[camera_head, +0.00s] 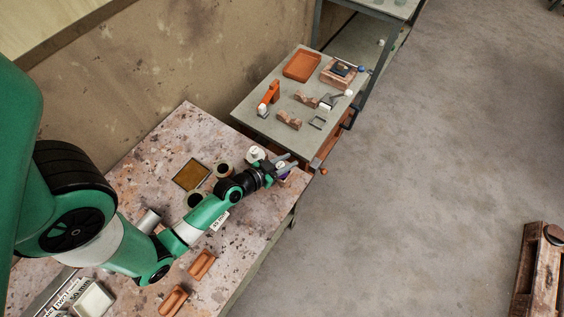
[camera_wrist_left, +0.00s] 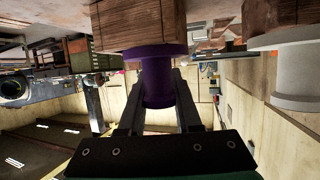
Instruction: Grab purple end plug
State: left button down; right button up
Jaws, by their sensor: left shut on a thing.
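The purple end plug (camera_wrist_left: 158,82) has a wide flange and a narrower stem. My left gripper (camera_wrist_left: 157,78) is shut on the stem, with one finger on each side. The flange touches or sits very close to a brown wooden piece (camera_wrist_left: 140,22) in the wrist view. A white flanged plug (camera_wrist_left: 296,75) is to the right in the wrist view. My right gripper is not in view.
Two orange-brown blocks (camera_head: 202,264) lie at the table's front. A second bench (camera_head: 265,118) with an orange tray (camera_head: 302,66) stands beyond. Open floor lies to the right.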

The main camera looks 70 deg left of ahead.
aim_at(286, 175)
pick_arm(q)
jog(key=r+p, duration=0.2)
jog(key=r, duration=0.2)
jog(key=shift+d+r+p, duration=0.15)
jog(key=shift+d+p, duration=0.1)
jog(key=shift+p, duration=0.15)
jog(key=s+d+r+p, duration=0.2)
jog(key=s+d+r, duration=0.3)
jog(key=d+r, duration=0.3)
jog(key=d, duration=0.4)
jog(key=shift+s+d+r+p, duration=0.2)
jog(key=shift+d+r+p, duration=0.1)
jog(key=shift+r, duration=0.1)
jog(key=shift+a+f, duration=0.1)
